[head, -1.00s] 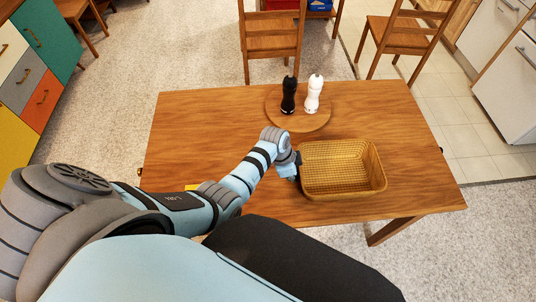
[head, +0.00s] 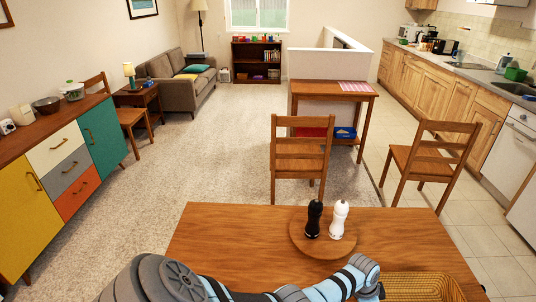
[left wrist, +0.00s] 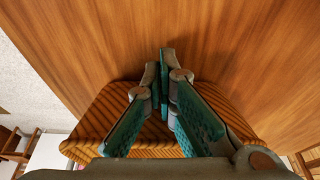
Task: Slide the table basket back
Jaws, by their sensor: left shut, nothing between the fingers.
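The table basket (head: 425,287) is a yellow-brown woven tray at the front right of the wooden table (head: 235,235). The head view cuts off its near part. In the left wrist view its dark-striped weave (left wrist: 97,122) shows behind and on both sides of my fingers. My left gripper (left wrist: 166,58) is shut and empty, its fingertips reaching past the basket's edge in that view, against the bare tabletop. In the head view my left arm ends at the basket's left side, its fingers mostly cut off. I cannot tell whether they touch the basket. My right gripper is in no view.
A round wooden board (head: 322,238) holds a black mill (head: 314,220) and a white mill (head: 339,220) behind the basket, slightly left. The table's left part is clear. Two chairs (head: 300,158) (head: 430,160) stand beyond the table. A coloured sideboard (head: 60,165) is at the left.

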